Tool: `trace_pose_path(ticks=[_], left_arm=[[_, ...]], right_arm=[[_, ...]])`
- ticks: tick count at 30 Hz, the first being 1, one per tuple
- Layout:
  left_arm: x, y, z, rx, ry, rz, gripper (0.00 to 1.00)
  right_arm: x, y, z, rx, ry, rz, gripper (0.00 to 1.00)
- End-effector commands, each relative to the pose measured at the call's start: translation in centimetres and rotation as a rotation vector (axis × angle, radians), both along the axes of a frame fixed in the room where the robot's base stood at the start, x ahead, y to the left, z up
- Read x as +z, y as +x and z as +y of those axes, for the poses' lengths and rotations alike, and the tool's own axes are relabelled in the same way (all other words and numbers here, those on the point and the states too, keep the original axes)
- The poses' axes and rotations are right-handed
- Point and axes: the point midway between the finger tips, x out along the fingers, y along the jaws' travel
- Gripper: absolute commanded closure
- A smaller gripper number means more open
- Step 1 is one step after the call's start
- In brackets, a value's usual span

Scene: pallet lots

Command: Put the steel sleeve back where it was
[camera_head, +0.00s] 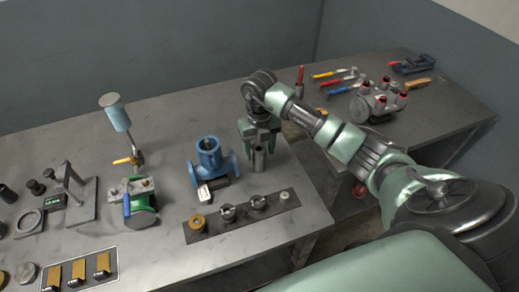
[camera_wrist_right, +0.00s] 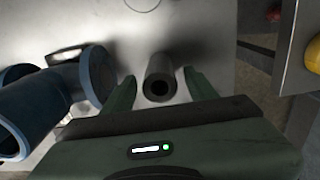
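The steel sleeve (camera_head: 259,159) is a short grey metal tube, standing upright near the right part of the left bench. In the right wrist view its dark bore and thick rim (camera_wrist_right: 160,76) face the camera. My right gripper (camera_head: 260,148) is over it, pointing down. In the right wrist view the gripper's two green fingers (camera_wrist_right: 159,88) stand either side of the sleeve, with a visible gap on each side, so it is open. My left gripper is in no view.
A blue flanged pipe fitting (camera_head: 209,157) stands just left of the sleeve. A dark strip (camera_head: 240,221) bearing several small parts lies in front. A green valve body (camera_head: 131,194) is further left. A second bench (camera_head: 440,117) at right holds tools and a grey manifold (camera_head: 375,103).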

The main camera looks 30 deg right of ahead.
Motion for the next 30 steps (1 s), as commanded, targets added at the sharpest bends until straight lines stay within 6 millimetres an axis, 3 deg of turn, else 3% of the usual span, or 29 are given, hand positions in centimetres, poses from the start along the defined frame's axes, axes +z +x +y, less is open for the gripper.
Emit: trace_pose_path(ticks=[7,19,24,30], left_arm=[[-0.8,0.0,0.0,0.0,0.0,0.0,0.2],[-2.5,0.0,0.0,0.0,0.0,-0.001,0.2],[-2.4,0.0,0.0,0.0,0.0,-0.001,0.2],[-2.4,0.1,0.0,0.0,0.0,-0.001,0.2]], right_arm=[[2.3,0.1,-0.1,0.0,-0.001,-0.006,0.42],[10.7,0.1,-0.1,0.0,-0.003,-0.004,0.42],[12.1,0.1,-0.1,0.0,-0.001,-0.002,0.42],[12.3,0.0,0.0,-0.001,0.0,0.001,0.42]])
